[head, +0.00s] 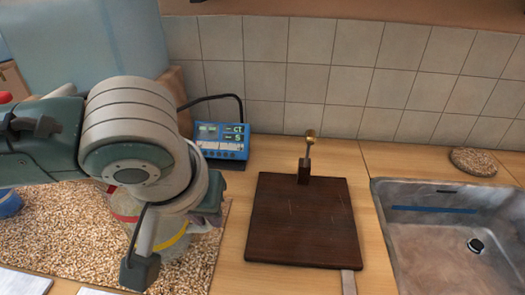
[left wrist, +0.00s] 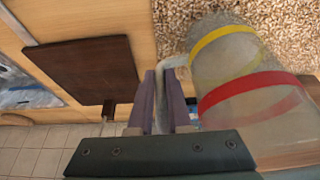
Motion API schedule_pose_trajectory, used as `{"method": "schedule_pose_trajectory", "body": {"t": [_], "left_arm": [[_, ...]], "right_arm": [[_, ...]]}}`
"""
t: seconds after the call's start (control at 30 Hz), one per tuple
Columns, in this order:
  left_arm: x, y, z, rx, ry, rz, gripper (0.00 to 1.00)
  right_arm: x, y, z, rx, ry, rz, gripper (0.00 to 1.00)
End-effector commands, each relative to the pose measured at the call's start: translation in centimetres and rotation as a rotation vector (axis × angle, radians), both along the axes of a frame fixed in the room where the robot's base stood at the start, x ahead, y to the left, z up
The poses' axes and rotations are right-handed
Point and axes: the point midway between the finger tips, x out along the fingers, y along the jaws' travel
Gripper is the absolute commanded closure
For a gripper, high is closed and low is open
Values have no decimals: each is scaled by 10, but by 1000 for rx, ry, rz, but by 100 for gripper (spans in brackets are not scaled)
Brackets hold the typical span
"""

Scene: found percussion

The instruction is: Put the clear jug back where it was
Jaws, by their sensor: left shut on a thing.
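The clear jug (head: 172,252) is partly hidden behind my left arm at the left of the head view. It has a yellow band and a red band, both plain in the left wrist view (left wrist: 235,72). It is over the speckled pebbly mat (head: 75,235); whether it touches the mat I cannot tell. My left gripper (head: 210,207) is at the jug's right side. In the left wrist view its two purple fingers (left wrist: 162,105) close on the jug's pale handle. My right gripper is not in view.
A dark wooden board (head: 302,222) lies right of the mat, with a small brass-topped thing (head: 308,152) at its back edge. A blue device with a display (head: 222,141) stands behind. A metal sink (head: 450,235) is at right. A blue object (head: 9,203) is at far left.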

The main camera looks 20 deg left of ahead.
Motion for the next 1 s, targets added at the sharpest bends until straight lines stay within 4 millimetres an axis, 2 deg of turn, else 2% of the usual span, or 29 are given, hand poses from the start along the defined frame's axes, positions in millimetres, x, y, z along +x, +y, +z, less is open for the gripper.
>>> {"method": "schedule_pose_trajectory", "body": {"t": [0.07,0.43,0.47,0.7,1.0], "left_arm": [[0,0,-7,0,0,-1,100],[0,0,-11,-1,0,0,100],[0,0,-11,-1,0,0,82],[0,0,-11,0,0,-1,55],[0,0,-8,0,-2,-1,54]], "right_arm": [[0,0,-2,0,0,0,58],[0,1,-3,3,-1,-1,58],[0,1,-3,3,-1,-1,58],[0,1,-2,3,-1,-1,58],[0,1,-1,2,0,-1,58]]}}
